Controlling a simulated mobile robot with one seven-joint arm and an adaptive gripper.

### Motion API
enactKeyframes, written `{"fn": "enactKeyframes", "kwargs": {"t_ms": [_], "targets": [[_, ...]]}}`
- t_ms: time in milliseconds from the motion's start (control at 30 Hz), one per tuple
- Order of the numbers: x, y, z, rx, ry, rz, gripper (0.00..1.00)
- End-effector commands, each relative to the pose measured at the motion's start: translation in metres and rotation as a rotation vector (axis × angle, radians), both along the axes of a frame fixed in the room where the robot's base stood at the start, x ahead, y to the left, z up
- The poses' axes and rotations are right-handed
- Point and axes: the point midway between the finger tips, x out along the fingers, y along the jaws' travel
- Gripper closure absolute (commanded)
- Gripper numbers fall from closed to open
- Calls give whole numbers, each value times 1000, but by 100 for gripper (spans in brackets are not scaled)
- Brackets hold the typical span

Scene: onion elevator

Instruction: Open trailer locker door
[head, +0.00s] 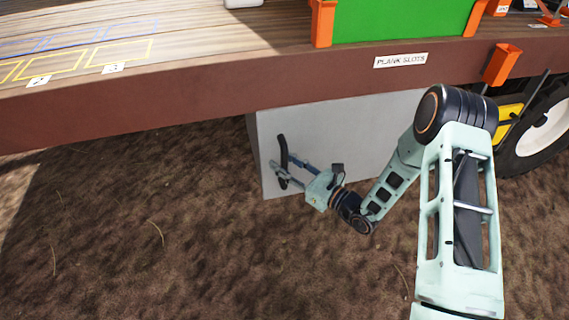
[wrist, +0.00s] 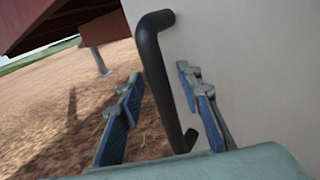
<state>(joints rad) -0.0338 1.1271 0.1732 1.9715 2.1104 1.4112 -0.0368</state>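The trailer locker is a light grey box (head: 330,130) under the trailer deck, and its pale face (wrist: 260,60) fills the right of the wrist view. A black bar handle (head: 283,152) stands upright near the left edge of this face. The handle also shows in the wrist view (wrist: 160,80), slightly tilted. My gripper (head: 280,175) is at the handle's lower part. In the wrist view, its two blue-padded fingers (wrist: 160,100) are spread apart, one on each side of the handle, with gaps visible. The face looks closed; no gap shows.
The trailer deck edge (head: 200,98) overhangs the locker, with a "PLANK SLOTS" label (head: 400,60). A wheel (head: 545,135) and an orange bracket (head: 502,64) are at the right. Bare brown soil (head: 130,230) lies open to the left and in front.

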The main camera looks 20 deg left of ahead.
Motion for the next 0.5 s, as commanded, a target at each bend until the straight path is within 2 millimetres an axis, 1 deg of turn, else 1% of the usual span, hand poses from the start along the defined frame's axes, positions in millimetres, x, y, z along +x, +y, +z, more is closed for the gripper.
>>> {"fn": "enactKeyframes", "kwargs": {"t_ms": [200, 500], "targets": [[0, 0, 0, 0, 0, 0, 67], [0, 0, 0, 0, 0, 0, 100]]}}
